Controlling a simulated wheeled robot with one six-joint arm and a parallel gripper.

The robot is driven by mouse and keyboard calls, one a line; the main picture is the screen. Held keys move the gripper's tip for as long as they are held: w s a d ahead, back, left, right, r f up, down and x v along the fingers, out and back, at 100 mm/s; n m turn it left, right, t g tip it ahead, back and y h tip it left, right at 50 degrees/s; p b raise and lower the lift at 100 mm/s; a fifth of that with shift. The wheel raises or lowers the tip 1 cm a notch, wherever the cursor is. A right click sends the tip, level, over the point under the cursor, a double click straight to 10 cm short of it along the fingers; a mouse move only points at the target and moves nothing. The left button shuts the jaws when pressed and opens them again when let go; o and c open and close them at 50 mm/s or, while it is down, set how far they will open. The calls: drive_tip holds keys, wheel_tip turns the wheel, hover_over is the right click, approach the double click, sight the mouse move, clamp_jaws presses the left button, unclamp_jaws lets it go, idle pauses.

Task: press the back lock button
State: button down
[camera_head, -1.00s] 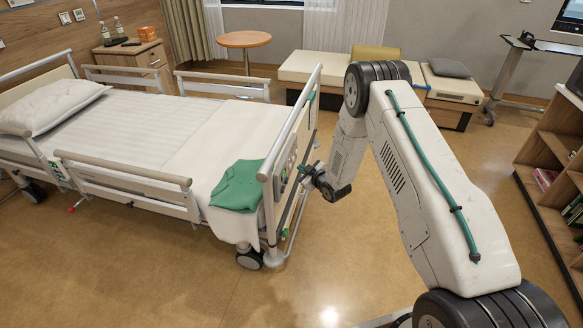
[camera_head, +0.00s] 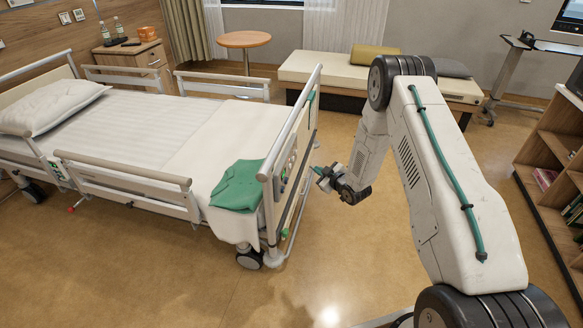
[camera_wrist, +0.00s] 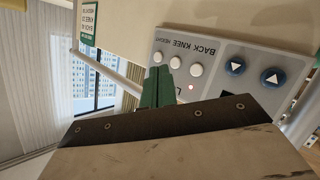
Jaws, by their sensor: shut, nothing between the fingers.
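The bed's control panel (camera_wrist: 225,75) is on the footboard and shows upside down in the wrist view. A row of white lock buttons sits under the labels HEIGHT, KNEE and BACK. The back lock button (camera_wrist: 195,69) is the rightmost, nearest the blue arrow buttons (camera_wrist: 235,68).
The bed (camera_head: 150,130) has side rails and a green cloth (camera_head: 238,186) at its foot corner. A bookshelf (camera_head: 555,165) stands at the right and a bench (camera_head: 330,70) at the back.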

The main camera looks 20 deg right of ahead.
drive_tip(key=shift+s+d+r, duration=0.2)
drive_tip(key=shift+s+d, duration=0.3)
drive_tip(key=shift+d, duration=0.3)
drive_tip(key=shift+s+d+r, duration=0.25)
drive_tip(key=shift+s+d, duration=0.2)
drive_tip(key=shift+d, duration=0.35)
drive_tip(key=shift+s+d+r, duration=0.2)
drive_tip(key=shift+s+d, duration=0.3)
drive_tip(key=shift+d, duration=0.3)
